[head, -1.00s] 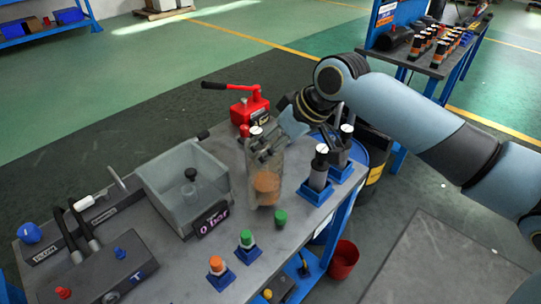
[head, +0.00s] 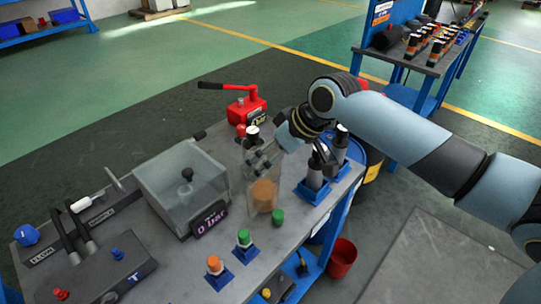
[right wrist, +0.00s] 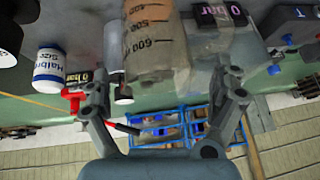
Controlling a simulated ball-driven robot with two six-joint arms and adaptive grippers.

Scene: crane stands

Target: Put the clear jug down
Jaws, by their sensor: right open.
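The clear jug (head: 263,187) stands upright on the grey table, with orange-brown contents low inside. In the right wrist view, its graduated wall (right wrist: 152,45) shows large and close, between and beyond the fingertips. My right gripper (head: 262,157) is at the jug's upper part in the head view, and its fingers overlap the jug there. In the right wrist view, the fingers (right wrist: 164,88) are spread apart, one on each side of the jug. I cannot tell whether a finger touches it. My left gripper is not in view.
Left of the jug is a clear tank (head: 160,190) with a 0 bar display (head: 210,218). A green-capped piece (head: 278,217) is close in front. Dark cylinders in blue holders (head: 312,192) stand right, a red pump (head: 246,106) behind. The table's front edge is near.

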